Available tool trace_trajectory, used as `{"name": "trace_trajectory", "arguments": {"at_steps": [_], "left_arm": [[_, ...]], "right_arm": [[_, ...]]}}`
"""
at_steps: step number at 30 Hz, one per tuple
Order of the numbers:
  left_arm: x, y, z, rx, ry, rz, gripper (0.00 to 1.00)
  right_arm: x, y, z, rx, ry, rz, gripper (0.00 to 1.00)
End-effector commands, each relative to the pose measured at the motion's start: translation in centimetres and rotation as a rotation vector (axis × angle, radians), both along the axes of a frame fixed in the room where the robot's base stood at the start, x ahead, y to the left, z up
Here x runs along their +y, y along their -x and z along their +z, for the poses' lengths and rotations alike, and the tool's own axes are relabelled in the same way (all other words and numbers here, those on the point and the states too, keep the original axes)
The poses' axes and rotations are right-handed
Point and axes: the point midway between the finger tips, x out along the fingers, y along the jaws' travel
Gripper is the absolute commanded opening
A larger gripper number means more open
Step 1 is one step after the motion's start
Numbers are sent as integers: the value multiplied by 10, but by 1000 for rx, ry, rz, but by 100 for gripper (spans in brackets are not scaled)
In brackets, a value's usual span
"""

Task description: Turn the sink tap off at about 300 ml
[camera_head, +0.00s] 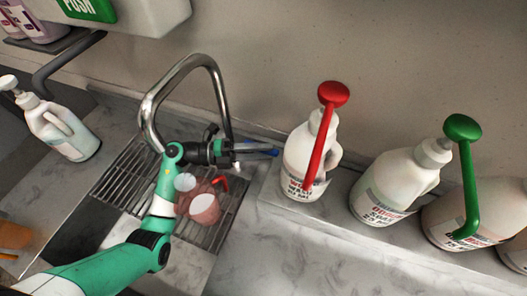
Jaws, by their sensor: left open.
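The chrome sink tap (182,72) arches over the sink at the back. A small reddish, see-through vessel (205,209) with a red handle stands on the wire rack below the tap; its fill level is too small to read. My left gripper (270,148) reaches in past the tap, just right of the tap's base. Its blue-tipped jaws are open, and I see nothing between them. The tap's handle cannot be made out clearly; the gripper and wrist cover that area. No running water can be made out. My right gripper is out of view.
The wire rack (116,185) spans the sink (82,236). A white bottle with a red pump (299,166) stands close right of my gripper, with a green-pump bottle (470,205) farther right. A white pump bottle (62,130) stands left. The front right counter (330,255) is clear.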

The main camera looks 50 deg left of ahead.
Motion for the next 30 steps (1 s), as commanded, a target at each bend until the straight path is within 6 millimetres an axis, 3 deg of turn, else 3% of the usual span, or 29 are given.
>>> {"name": "trace_trajectory", "arguments": {"at_steps": [9, 17, 30], "left_arm": [[-4, -4, 0, 0, 0, 1, 45], [-3, -4, 0, -1, 1, 0, 0], [-3, -4, 0, -1, 1, 0, 0]], "right_arm": [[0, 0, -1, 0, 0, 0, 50], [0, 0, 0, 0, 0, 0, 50], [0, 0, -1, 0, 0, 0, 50]]}}
